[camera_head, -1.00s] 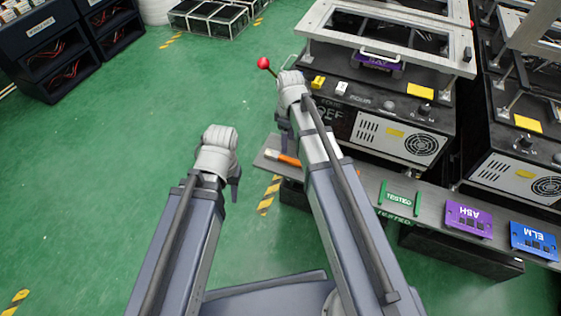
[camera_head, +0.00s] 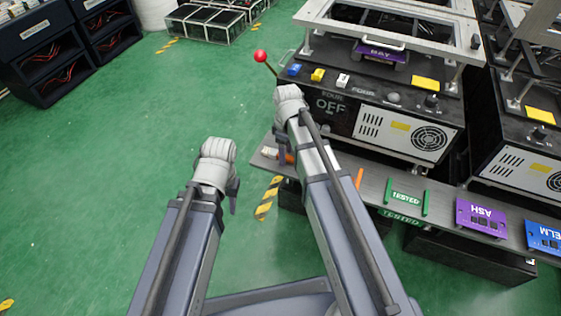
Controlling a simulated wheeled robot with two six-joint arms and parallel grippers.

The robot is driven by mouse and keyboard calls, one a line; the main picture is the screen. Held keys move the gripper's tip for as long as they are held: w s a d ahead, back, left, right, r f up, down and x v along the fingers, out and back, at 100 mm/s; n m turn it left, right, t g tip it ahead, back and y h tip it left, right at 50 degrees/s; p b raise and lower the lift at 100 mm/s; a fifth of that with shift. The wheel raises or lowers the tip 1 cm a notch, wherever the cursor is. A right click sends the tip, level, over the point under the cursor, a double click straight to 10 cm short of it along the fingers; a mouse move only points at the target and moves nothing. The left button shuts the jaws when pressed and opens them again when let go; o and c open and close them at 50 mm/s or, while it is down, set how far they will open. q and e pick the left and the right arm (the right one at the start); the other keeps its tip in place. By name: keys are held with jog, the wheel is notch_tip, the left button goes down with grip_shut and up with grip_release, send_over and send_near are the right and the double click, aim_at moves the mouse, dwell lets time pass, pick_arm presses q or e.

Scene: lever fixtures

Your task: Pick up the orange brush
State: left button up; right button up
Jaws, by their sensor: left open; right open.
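The orange brush (camera_head: 290,158) lies on the narrow grey shelf (camera_head: 440,201) near its left end. Its pale end shows at the left, and part of its orange handle is hidden behind my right arm. My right gripper (camera_head: 282,150) is open, its dark fingers overlapping the brush in the picture; I cannot tell whether they touch it. My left gripper (camera_head: 233,198) is open and empty, over the green floor left of the shelf.
A machine with a red-knobbed lever (camera_head: 260,56) stands behind the shelf. Floor at left is clear.

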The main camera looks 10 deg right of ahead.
jog(key=shift+f, duration=0.25)
jog(key=shift+c, duration=0.3)
grip_shut()
